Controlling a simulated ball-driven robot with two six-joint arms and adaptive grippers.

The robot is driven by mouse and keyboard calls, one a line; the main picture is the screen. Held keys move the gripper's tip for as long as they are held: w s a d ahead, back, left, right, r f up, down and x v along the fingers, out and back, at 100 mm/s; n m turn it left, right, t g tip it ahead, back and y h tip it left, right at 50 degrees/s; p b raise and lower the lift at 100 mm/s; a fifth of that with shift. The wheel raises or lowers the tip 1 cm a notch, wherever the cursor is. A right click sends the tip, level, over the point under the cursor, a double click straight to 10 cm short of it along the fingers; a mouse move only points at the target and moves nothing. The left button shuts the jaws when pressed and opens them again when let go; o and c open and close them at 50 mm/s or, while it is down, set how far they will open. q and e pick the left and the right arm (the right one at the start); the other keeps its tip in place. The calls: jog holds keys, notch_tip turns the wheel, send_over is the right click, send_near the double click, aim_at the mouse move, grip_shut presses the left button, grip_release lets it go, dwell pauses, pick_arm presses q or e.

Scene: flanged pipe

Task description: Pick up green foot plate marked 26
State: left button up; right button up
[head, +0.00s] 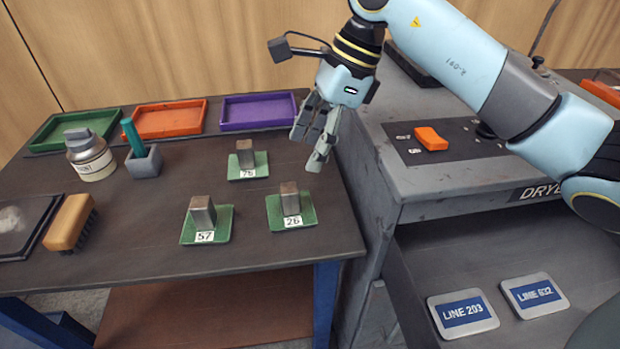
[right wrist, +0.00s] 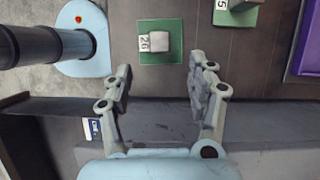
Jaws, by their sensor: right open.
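The green foot plate marked 26 (head: 291,213) lies on the dark table near its right front corner, with a grey metal block standing up from it and a white label at its front edge. It also shows in the right wrist view (right wrist: 160,52), ahead of and between the open fingers. My right gripper (head: 312,152) is open and empty, above the table's right edge, behind and above plate 26 and apart from it. It also shows in the right wrist view (right wrist: 157,85). My left gripper is not in view.
Similar green plates stand near: one marked 57 (head: 206,225) to the left, another (head: 247,166) behind. Green (head: 45,142), orange (head: 171,121) and purple (head: 259,113) trays line the back. A brush (head: 70,222), a jar (head: 90,158) and a grey cabinet (head: 400,185) flank the plates.

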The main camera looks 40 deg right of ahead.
aim_at(289, 187)
jog(key=x, duration=0.2)
jog(key=a+x, duration=0.1)
jog(key=x, duration=0.1)
jog(key=shift+r, duration=0.1)
jog(key=shift+d+f, duration=0.1)
jog(key=shift+f, duration=0.55)
jog(key=p+x, duration=0.1)
jog(key=x, duration=0.3)
jog(key=shift+w+f, duration=0.15)
jog(key=shift+f, duration=0.15)
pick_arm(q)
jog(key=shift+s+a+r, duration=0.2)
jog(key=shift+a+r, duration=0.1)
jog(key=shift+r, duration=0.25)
pick_arm(e)
jog(key=shift+c, duration=0.3)
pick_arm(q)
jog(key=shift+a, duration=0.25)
pick_arm(e)
grip_shut()
jog(key=shift+r, duration=0.1)
